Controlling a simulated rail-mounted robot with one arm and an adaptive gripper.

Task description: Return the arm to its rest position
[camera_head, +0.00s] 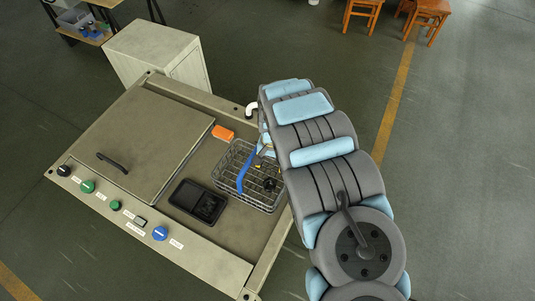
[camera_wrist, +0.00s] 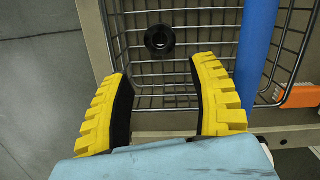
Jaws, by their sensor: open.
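My arm (camera_head: 320,150), grey with light blue pads, reaches from the lower right up over the right side of the machine bench and bends down at its far end. My gripper (camera_wrist: 161,72) shows in the wrist view with two yellow and black fingers spread apart and nothing held between them. It is over the near edge of a wire basket (camera_wrist: 180,97). In the head view the gripper is mostly hidden by the arm and the blue bar, beside the basket (camera_head: 222,178).
A black round part (camera_wrist: 160,40) lies in the basket. A blue bar (camera_head: 243,172) crosses the basket. An orange block (camera_head: 222,132) and a black tray (camera_head: 198,201) are near it. A lid with handle (camera_head: 112,163) and several knobs are left. Open floor (camera_head: 465,180) lies right.

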